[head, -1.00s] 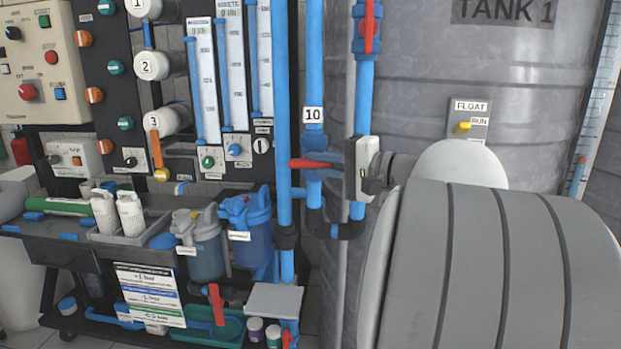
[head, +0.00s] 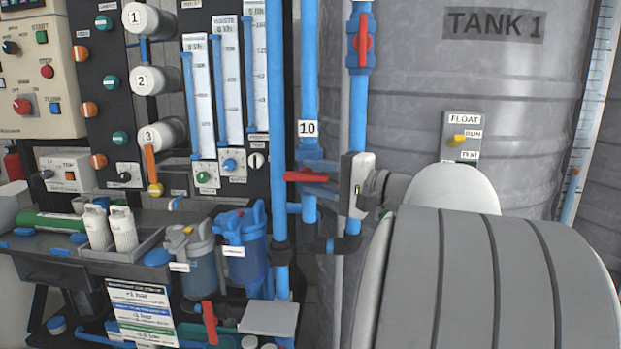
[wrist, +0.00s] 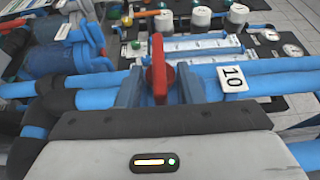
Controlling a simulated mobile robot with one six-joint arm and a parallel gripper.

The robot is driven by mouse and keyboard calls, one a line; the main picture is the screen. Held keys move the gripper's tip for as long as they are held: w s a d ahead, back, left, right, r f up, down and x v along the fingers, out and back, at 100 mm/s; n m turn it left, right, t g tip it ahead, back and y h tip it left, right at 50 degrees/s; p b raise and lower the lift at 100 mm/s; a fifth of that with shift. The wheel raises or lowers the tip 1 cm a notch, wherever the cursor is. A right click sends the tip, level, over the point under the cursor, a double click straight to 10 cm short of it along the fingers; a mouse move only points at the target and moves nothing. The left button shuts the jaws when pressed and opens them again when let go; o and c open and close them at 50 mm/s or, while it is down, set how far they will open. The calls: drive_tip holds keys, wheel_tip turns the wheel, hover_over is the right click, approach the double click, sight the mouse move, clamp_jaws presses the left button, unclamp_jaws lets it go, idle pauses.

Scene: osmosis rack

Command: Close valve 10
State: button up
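Valve 10 has a red lever (head: 306,177) on a vertical blue pipe (head: 309,60), below the white "10" label (head: 308,128). The lever lies crosswise to the pipe, its end pointing left in the head view. My gripper (head: 328,181) reaches the valve from the right. In the wrist view, the red lever (wrist: 158,68) stands between the two fingers of my gripper (wrist: 159,85), with a gap on each side. The gripper looks open. The "10" label (wrist: 232,78) is right of it. The valve body is partly hidden behind the fingers.
Another red-handled valve (head: 362,40) is on the parallel pipe at the upper right. The grey Tank 1 (head: 420,90) stands close behind. Blue filter housings (head: 243,245) and a panel with flow meters (head: 228,90) are at left. A lower red lever (head: 210,322) is below.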

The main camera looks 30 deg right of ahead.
drive_tip(key=shift+s, duration=0.1)
drive_tip(key=p+v, duration=0.1)
drive_tip(key=v, duration=0.6)
drive_tip(key=shift+s+d, duration=0.25)
idle(0.4)
